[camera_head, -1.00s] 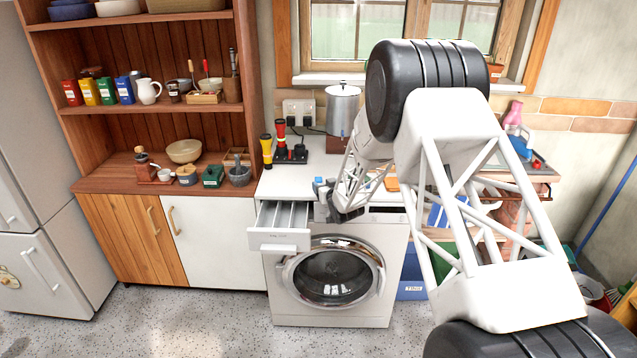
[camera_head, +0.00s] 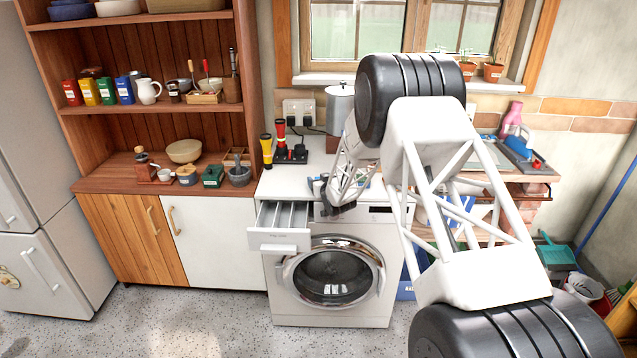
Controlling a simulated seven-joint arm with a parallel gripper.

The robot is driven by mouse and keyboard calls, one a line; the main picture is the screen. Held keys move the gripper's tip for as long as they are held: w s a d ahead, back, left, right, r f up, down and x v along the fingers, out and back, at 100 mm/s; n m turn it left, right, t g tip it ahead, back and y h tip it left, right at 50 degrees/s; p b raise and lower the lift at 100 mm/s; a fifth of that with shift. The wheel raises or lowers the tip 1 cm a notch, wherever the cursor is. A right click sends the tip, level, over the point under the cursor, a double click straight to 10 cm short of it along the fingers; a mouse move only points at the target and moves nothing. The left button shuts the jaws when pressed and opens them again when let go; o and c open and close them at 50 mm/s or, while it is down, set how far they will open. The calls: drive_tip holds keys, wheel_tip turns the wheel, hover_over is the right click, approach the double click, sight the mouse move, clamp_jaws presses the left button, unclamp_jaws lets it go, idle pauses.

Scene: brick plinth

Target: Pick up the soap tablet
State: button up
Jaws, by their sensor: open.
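My gripper (camera_head: 331,206) is open, small in the camera_head view, at the front edge of the white washing machine (camera_head: 385,260). It is just right of the pulled-out detergent drawer (camera_head: 279,240), which has several narrow compartments. I cannot make out a soap tablet for sure. Small blue shapes show at the gripper, but I cannot tell whether they are part of it or a separate thing. My arm covers the right part of the machine's top.
Two torches, one yellow (camera_head: 267,150) and one red (camera_head: 281,135), stand at the back left of the top by a black charger base. A metal pot (camera_head: 339,108) stands behind my arm. Wooden shelves (camera_head: 165,120) with jars and bowls are on the left.

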idle(0.5)
drive_tip(key=c, duration=1.1)
drive_tip(key=shift+c, duration=0.2)
drive_tip(key=shift+r, duration=0.1)
drive_tip(key=shift+r, duration=0.75)
wheel_tip(320, 180, up, 2)
drive_tip(key=shift+r, duration=0.1)
drive_tip(key=s+a+f+v, duration=0.1)
drive_tip(key=a+v, duration=0.2)
drive_tip(key=v, duration=1.2)
drive_tip(key=shift+s+d, duration=0.2)
drive_tip(key=shift+s, duration=0.35)
